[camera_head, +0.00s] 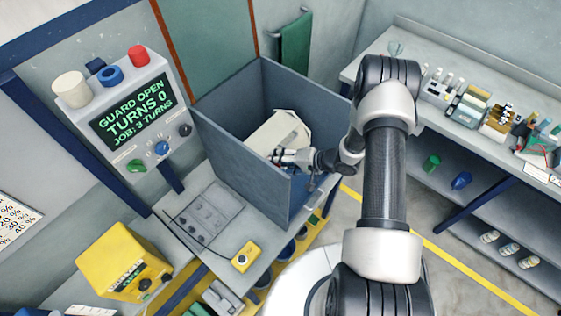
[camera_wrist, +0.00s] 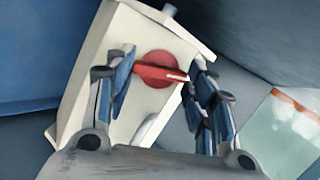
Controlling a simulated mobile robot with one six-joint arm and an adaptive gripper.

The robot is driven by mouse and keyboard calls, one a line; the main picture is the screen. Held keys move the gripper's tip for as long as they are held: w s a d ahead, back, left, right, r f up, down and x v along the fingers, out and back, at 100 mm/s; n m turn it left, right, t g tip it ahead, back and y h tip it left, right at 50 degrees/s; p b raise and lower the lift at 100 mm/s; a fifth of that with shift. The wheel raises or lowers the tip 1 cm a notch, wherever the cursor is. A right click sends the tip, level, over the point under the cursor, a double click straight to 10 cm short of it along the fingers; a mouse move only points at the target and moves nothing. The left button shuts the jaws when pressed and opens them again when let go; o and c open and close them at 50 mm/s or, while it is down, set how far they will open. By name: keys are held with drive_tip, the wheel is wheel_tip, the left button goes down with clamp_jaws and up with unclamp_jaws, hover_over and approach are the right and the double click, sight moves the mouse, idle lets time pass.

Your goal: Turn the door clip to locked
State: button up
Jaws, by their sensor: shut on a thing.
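The door clip (camera_wrist: 152,66) is a red round knob with a raised bar, on the face of a cream box (camera_wrist: 115,25) in the wrist view. The bar lies roughly across the picture, tilted slightly, with a pale mark at its right end. My gripper (camera_wrist: 163,72) has one finger at each end of the bar and is shut on it. In the head view my gripper (camera_head: 284,157) is at the near side of the cream box (camera_head: 283,130), inside a grey-blue walled enclosure (camera_head: 232,160). The clip is hidden there.
A control panel (camera_head: 130,115) at left reads "GUARD OPEN, TURNS 0, JOB: 3 TURNS". A yellow box (camera_head: 120,262) and a small yellow button box (camera_head: 245,256) stand near the enclosure. A bench (camera_head: 450,125) with several small items is at right.

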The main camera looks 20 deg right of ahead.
drive_tip(key=shift+f+m+t+y+b, duration=0.1)
drive_tip(key=shift+m+t+y+b, duration=0.25)
drive_tip(key=shift+m, duration=1.25)
drive_tip(key=o, duration=1.1)
drive_tip(key=shift+c, duration=0.2)
drive_tip(key=shift+d, duration=0.1)
drive_tip(key=v, duration=1.2)
